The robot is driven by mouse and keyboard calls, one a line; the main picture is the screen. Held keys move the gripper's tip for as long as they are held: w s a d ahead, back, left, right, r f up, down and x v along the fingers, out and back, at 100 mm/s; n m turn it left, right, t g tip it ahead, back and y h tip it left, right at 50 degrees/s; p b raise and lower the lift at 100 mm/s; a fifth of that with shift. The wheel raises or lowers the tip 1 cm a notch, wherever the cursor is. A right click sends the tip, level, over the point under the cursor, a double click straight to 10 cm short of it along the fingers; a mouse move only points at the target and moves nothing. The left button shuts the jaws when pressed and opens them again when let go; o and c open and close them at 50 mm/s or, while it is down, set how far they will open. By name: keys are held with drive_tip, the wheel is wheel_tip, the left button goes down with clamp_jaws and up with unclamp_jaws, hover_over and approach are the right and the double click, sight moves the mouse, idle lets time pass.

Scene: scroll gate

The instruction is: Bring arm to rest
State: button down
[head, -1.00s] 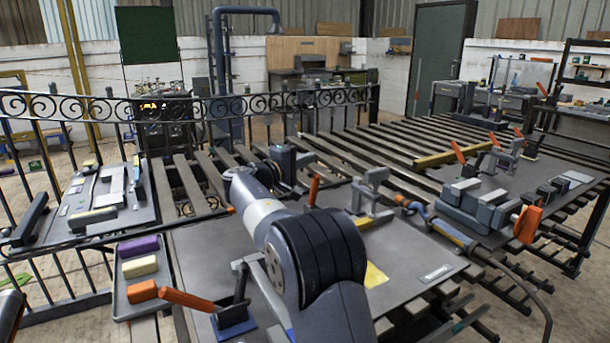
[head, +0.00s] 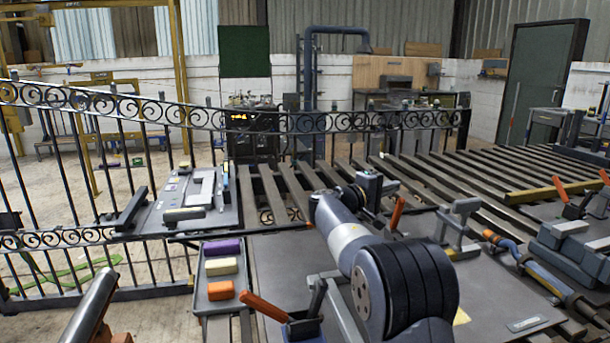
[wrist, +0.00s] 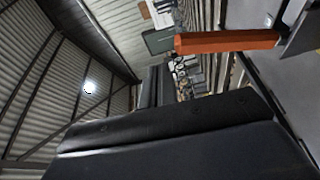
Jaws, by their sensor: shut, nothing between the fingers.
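My gripper (head: 370,188) is at the far end of my folded arm, over the far part of the grey work table in the head view. It is small and partly hidden by my arm there. In the wrist view its dark body (wrist: 170,145) fills the lower part, shut with nothing held. My arm rises from the bottom right of the head view and reaches away to the left. The scroll gate, a black iron panel with a band of scrolls (head: 180,112), stands upright behind the table.
An orange-handled clamp (head: 265,307) stands left of my arm, and another orange handle (head: 397,213) rises to its right. A tray (head: 203,303) holds purple, cream and orange blocks. An orange handle (wrist: 225,42) is close by in the wrist view. Open floor (head: 150,165) lies behind the gate.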

wheel_tip(320, 180, down, 5)
drive_tip(key=shift+w+f, duration=0.1)
drive_tip(key=shift+f, duration=0.1)
drive_tip(key=shift+b, duration=0.35)
